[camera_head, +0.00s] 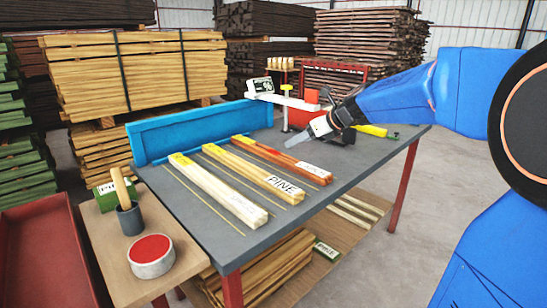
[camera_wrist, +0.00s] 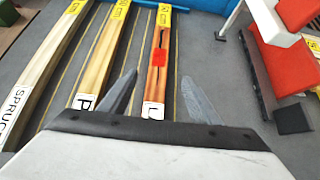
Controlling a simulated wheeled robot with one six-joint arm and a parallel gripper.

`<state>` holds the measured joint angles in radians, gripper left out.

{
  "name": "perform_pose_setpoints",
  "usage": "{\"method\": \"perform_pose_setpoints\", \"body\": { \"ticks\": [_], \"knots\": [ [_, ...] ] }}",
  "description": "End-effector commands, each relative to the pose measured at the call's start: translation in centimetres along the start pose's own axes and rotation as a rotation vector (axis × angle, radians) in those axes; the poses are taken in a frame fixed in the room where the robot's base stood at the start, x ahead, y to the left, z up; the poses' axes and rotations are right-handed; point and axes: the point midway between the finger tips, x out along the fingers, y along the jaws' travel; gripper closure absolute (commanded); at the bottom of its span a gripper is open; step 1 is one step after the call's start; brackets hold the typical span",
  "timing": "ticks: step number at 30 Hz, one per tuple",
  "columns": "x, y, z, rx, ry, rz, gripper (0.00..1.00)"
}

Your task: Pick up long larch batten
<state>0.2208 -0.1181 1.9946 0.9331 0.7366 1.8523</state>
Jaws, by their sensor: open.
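The larch batten (camera_head: 290,162) is reddish-orange and lies flat on the grey table, rightmost of three labelled groups. In the wrist view the larch batten (camera_wrist: 159,70) runs away from me, with a red patch, a yellow far end and a white label at its near end. The label is partly hidden by my gripper. My gripper (camera_head: 289,141) is open above the table's right part. In the wrist view my gripper (camera_wrist: 159,76) has its two fingers apart, one on each side of the larch batten in the picture. Nothing is between them that I can see held.
Pine battens (camera_head: 250,172) and spruce battens (camera_head: 213,189) lie to the left, split by thin yellow lines. A blue fence (camera_head: 200,131) borders the table's back. A red-and-white device (camera_wrist: 280,35) stands right of the larch. A paint tin (camera_head: 151,262) sits on a side shelf.

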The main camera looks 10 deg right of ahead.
Motion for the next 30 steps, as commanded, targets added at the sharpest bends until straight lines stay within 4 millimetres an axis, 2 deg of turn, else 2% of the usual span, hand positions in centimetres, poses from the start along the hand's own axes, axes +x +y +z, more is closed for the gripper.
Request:
{"method": "perform_pose_setpoints", "body": {
  "ticks": [3, 12, 16, 23, 30],
  "knots": [
    [2.3, 0.1, -0.1, -0.002, 0.003, 0.003, 0.43],
    [7.3, 0.1, -0.1, -0.003, 0.002, 0.002, 0.43],
    [8.6, 0.1, 0.0, -0.003, 0.002, 0.001, 0.43],
    [9.5, 0.1, 0.0, -0.004, 0.001, 0.000, 0.43],
    [12.4, 0.3, 0.1, -0.003, 0.002, 0.002, 0.43]
  ]
}}
